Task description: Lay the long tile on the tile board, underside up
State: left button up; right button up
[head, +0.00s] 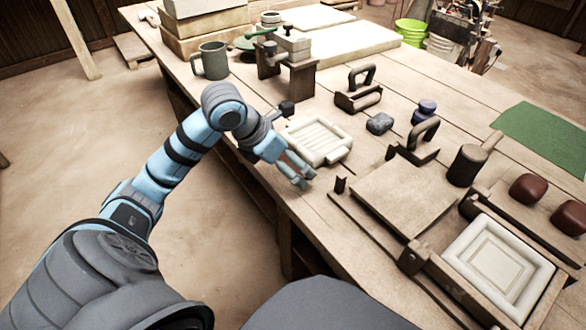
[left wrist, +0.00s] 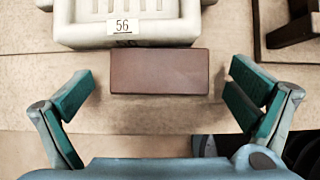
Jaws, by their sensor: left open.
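A brown rectangular block, likely the long tile (left wrist: 160,71), lies flat on the table against or very near the front of a white mold marked 56 (left wrist: 125,32). In the head view my left gripper (head: 301,178) is low at the table's near edge, in front of the mold (head: 319,141), and mostly hides the block. In the left wrist view its fingers are spread wide on either side of the block, not touching it. A flat tan board (head: 403,193), possibly the tile board, lies to the right. My right gripper is not in view.
A framed white mold (head: 498,263) stands at the right. A mug (head: 212,61) and small bench (head: 287,70) are at the back left.

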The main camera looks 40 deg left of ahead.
pick_arm(q)
jog(key=shift+w+f, duration=0.1)
jog(key=c, duration=1.3)
jog(key=shift+r, duration=0.25)
jog(key=shift+c, duration=0.2)
notch_tip(320, 180, up, 20)
jog(key=p, duration=1.1)
jog(key=shift+f, duration=0.2)
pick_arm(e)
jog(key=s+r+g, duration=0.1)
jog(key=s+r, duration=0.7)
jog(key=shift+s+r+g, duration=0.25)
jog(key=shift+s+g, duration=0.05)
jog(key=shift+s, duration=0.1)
